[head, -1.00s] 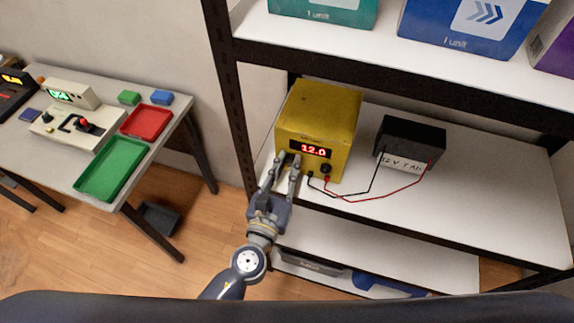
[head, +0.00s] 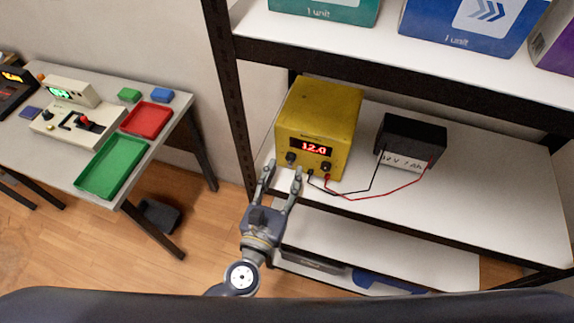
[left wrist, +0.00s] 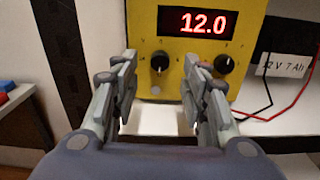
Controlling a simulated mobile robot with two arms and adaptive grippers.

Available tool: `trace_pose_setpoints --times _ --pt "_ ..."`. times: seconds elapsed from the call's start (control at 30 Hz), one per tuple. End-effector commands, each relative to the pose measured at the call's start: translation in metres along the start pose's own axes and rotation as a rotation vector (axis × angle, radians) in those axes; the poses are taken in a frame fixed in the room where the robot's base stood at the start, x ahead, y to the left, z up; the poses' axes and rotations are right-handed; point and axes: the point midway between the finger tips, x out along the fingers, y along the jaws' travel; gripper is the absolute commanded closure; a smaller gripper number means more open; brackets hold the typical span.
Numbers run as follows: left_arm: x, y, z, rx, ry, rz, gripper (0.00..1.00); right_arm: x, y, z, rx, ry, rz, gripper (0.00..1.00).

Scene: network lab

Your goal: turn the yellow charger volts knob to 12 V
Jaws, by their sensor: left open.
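The yellow charger (head: 319,118) stands on the middle shelf. Its red display reads 12.0, clearest in the left wrist view (left wrist: 205,23). The charger's left black knob (head: 291,158) shows in the left wrist view (left wrist: 160,62) between and beyond my fingers, with its white mark pointing downward. A right black knob (head: 326,166) sits beside it, also in the left wrist view (left wrist: 223,64). I cannot read which knob is labelled volts. My left gripper (head: 283,170) is open and empty in front of the charger, apart from the knobs. My right gripper is not in view.
A black battery (head: 411,141) stands right of the charger, joined by black and red leads. A dark shelf post (head: 229,100) rises on the left. A table (head: 72,172) with red and green trays is farther left. The right of the shelf is clear.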

Motion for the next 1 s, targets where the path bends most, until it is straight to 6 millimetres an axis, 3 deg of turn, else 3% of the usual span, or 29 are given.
trace_pose_setpoints --times 0.2,0.4,1.0 --pt "-0.050 0.000 -0.002 0.002 0.005 -0.003 0.59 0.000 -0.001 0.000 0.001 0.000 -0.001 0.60" --pt "-0.078 0.000 -0.001 0.000 0.002 -0.002 0.59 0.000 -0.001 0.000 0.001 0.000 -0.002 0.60" --pt "-0.086 0.000 0.000 -0.001 0.001 -0.001 0.59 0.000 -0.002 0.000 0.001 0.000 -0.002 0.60"
